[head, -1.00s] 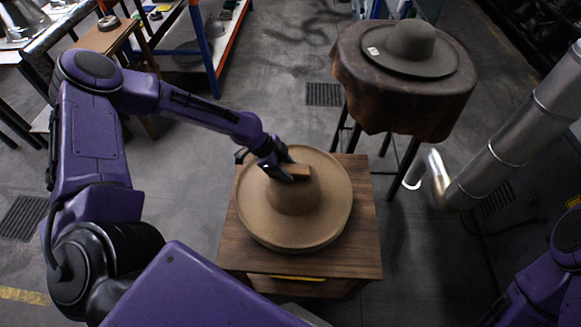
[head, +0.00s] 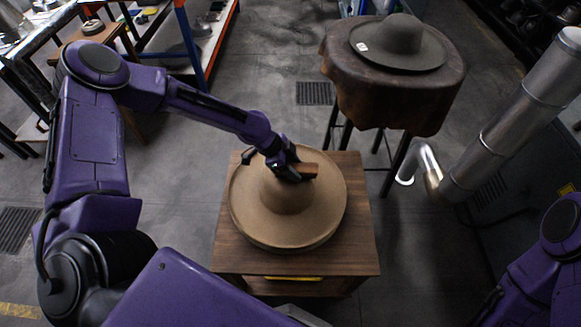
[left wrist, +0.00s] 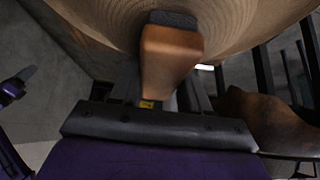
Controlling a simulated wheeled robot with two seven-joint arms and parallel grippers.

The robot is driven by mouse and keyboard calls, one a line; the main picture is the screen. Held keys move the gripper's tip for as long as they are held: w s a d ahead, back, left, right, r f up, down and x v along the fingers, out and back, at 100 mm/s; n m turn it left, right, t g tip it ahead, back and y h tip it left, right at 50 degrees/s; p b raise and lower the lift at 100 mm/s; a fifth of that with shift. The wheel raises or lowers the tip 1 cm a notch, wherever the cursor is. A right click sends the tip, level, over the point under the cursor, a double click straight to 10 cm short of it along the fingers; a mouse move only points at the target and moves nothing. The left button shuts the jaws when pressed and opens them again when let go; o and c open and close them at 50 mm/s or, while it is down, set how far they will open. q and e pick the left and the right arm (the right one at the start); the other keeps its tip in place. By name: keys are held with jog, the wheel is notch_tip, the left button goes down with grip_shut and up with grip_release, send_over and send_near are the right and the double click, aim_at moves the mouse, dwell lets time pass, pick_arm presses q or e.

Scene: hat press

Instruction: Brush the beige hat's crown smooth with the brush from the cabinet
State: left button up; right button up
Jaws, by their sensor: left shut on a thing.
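The beige hat (head: 288,222) sits brim down on the wooden cabinet (head: 232,259), with its round crown (head: 288,196) up. My left gripper (head: 290,172) is over the top of the crown and shut on the brush (head: 310,169). The brush has a brown wooden back and appears to touch the crown's top. In the left wrist view the brush (left wrist: 171,55) sticks out from between the fingers, its dark bristles against or very near the beige felt. The fingertips are partly hidden there.
A dark grey hat (head: 402,42) lies on a leather-covered stand (head: 390,95) behind to the right. A silver duct (head: 505,135) rises at the right. A shelf rack (head: 188,45) and a small wooden table (head: 85,45) stand at the back left. The floor between is clear.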

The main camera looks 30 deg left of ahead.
pick_arm(q)
jog(key=shift+s+a+p, duration=0.3)
jog(key=shift+a, duration=0.3)
jog(key=shift+s+a, duration=0.2)
jog(key=shift+a, duration=0.25)
notch_tip(320, 180, up, 8)
jog(key=p, duration=0.7)
